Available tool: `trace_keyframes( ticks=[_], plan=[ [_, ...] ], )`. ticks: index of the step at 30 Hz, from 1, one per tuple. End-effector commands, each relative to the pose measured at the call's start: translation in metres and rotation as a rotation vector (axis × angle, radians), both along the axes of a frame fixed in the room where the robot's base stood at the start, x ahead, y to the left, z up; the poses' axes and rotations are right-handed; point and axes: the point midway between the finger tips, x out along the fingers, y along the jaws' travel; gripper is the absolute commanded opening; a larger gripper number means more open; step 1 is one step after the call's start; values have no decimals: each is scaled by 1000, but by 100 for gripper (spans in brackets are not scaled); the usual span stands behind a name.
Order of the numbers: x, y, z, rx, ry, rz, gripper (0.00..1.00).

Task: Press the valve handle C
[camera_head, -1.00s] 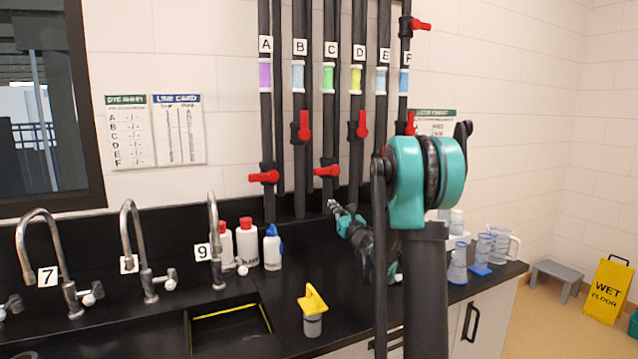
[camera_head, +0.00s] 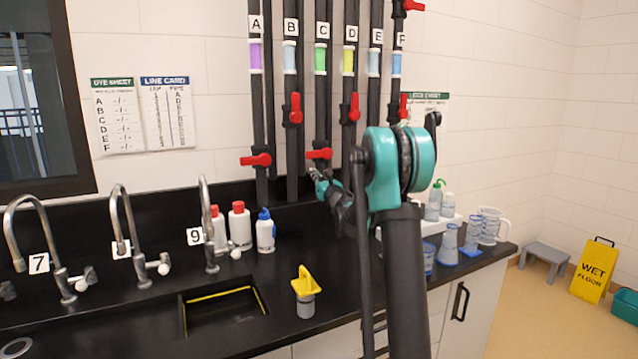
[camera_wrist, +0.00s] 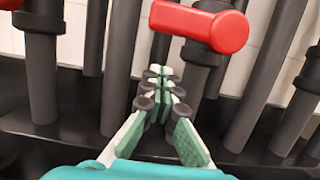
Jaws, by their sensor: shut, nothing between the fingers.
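Valve handle C (camera_head: 319,154) is a red lever lying level on the dark pipe under the label C (camera_head: 322,30) and the green band. It shows large in the wrist view (camera_wrist: 205,25), pointing left from its pipe. My gripper (camera_head: 316,176) is shut and empty, just below handle C in the head view. In the wrist view its green-padded fingertips (camera_wrist: 160,78) are together, below the handle's left part. A gap shows between fingertips and handle in that picture; the depth between them is hard to tell.
Red handle A (camera_head: 256,160) sits level to the left. Handles B (camera_head: 296,108) and D (camera_head: 354,107) stand upright on neighbouring pipes. Below are the black counter, bottles (camera_head: 239,226), a yellow-topped container (camera_head: 304,283) and sink taps (camera_head: 123,220).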

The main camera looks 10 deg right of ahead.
Motion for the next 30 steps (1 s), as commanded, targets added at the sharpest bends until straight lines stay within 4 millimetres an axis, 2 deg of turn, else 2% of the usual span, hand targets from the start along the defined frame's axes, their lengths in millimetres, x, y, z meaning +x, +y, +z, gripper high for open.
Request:
trace_keyframes(
  ticks=[3, 9, 30],
  plan=[
    [-2, -1, 16, 0, 0, -1, 0],
    [-2, -1, 29, 0, 0, 0, 0],
    [-2, 0, 33, 52, 17, 0, 0]
  ],
)
